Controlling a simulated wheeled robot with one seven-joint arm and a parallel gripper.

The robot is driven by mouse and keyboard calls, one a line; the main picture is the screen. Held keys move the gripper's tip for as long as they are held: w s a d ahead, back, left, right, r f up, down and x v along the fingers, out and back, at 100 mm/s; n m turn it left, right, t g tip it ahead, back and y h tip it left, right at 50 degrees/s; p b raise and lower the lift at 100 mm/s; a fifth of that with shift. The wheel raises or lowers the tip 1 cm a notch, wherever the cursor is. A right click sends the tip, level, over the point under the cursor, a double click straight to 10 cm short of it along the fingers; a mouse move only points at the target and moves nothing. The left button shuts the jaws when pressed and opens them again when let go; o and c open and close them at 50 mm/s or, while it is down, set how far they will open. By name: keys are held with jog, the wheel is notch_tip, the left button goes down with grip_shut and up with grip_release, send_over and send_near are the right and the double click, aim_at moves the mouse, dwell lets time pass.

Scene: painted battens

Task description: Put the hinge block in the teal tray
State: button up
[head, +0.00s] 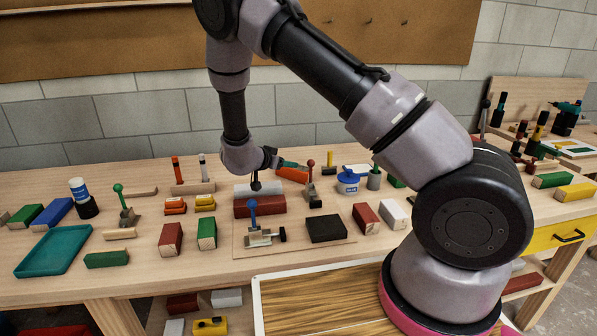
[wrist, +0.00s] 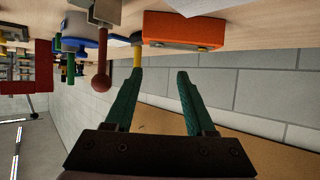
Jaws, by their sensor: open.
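The teal tray (head: 30,263) lies flat and empty at the left front of the bench. No block shows a clear hinge, so I cannot tell for certain which is the hinge block. My gripper (head: 288,164) is low over the back of the bench, beside the orange block. In the wrist view my gripper (wrist: 160,75) is open, with nothing between its green fingers.
Small orange-red (head: 175,207) and yellow (head: 205,203) blocks sit left of the middle. A blue-handled clamp (head: 259,237) and a black block (head: 326,229) are on a board at the front. Upright knobbed levers and several coloured battens crowd the bench. The wall stands behind.

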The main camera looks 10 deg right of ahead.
aim_at(301, 171)
jog(key=x, duration=0.5)
jog(key=shift+w+d+f, duration=0.15)
jog(key=shift+w+d, duration=0.05)
jog(key=shift+d, duration=0.05)
jog(key=x, duration=0.5)
jog(key=shift+f, duration=0.2)
jog(key=shift+s, duration=0.1)
grip_shut()
dwell(0.8)
